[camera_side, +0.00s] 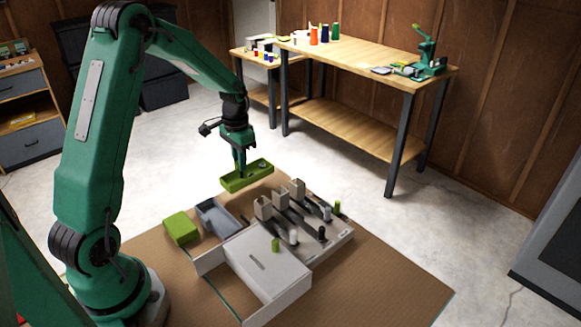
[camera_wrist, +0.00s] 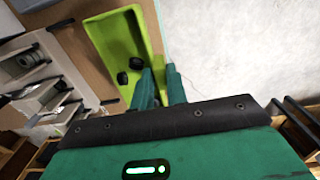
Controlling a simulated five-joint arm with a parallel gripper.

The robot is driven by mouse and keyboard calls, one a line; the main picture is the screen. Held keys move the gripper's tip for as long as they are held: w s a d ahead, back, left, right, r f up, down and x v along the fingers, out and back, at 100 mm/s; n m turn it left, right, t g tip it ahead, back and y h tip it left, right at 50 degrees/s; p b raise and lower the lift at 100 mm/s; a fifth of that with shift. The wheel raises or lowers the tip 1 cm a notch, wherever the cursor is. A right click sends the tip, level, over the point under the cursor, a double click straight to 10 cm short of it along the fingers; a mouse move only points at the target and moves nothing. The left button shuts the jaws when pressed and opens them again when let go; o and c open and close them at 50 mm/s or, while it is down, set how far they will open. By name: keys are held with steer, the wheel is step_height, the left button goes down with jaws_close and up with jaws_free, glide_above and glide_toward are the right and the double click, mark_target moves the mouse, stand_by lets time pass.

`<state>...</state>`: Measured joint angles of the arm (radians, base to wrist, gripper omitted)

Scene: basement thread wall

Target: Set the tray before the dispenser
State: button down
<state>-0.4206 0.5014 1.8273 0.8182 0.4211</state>
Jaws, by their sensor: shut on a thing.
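A green tray (camera_side: 262,172) hangs from my gripper (camera_side: 241,172) above the far edge of the brown mat. In the wrist view, my gripper's fingers (camera_wrist: 161,82) are closed on a side wall of the tray (camera_wrist: 125,35), and two small dark round pieces lie inside it. The dispenser appears to be the light grey unit (camera_side: 338,240) with several upright blocks, channels and small spools, nearer the camera and to the right of the tray. Part of it shows at the left of the wrist view (camera_wrist: 38,72). The tray is apart from the dispenser.
A workbench (camera_side: 350,58) with spools stands behind. The mat's right side is clear.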

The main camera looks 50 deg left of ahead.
steer(key=shift+f, duration=0.35)
steer(key=shift+f, duration=0.4)
steer(key=shift+f, duration=0.35)
steer(key=shift+f, duration=0.35)
steer(key=shift+f, duration=0.35)
steer(key=shift+f, duration=0.25)
steer(key=c, duration=1.3)
jaws_free()
steer(key=shift+r, duration=0.15)
